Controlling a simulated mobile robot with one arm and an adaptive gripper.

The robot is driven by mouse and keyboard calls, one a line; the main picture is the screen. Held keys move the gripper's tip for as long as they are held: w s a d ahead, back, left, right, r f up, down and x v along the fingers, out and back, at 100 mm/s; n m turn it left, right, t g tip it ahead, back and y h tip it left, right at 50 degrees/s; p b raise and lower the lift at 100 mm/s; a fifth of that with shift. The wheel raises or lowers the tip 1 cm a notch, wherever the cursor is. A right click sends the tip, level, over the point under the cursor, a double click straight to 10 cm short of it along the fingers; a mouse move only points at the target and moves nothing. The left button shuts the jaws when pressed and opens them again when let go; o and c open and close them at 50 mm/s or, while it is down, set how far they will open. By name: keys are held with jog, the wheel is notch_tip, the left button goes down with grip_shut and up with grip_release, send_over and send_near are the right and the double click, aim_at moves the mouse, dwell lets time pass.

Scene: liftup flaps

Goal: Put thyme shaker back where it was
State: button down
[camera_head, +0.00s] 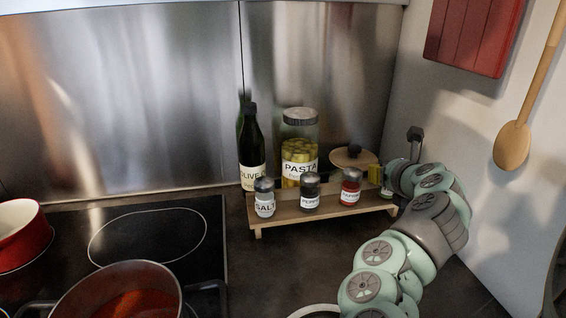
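A wooden spice rack (330,217) stands on the dark counter against the steel backsplash. On it, from left, are a salt shaker (264,198), a pepper shaker (310,193) and a red-filled paprika shaker (351,188). At the rack's right end a small jar with a white label (386,191) shows partly beside my arm; its label cannot be read, so I cannot tell whether it is the thyme shaker. My arm reaches in from the lower right, and my gripper is mostly hidden behind its own links at that end. Its fingers cannot be made out.
An olive oil bottle (251,150), a pasta jar (299,150) and a round wooden lid (354,157) stand behind the rack. A pot of red sauce (120,290) and a red pot (22,235) are on the hob at left. The right wall is close to my arm.

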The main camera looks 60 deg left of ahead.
jog(key=shift+f, duration=0.3)
jog(key=c, duration=1.1)
grip_release()
jog(key=shift+c, duration=0.2)
jog(key=o, duration=0.4)
jog(key=shift+f, duration=0.1)
jog(key=shift+o, duration=0.2)
jog(key=shift+a, duration=0.1)
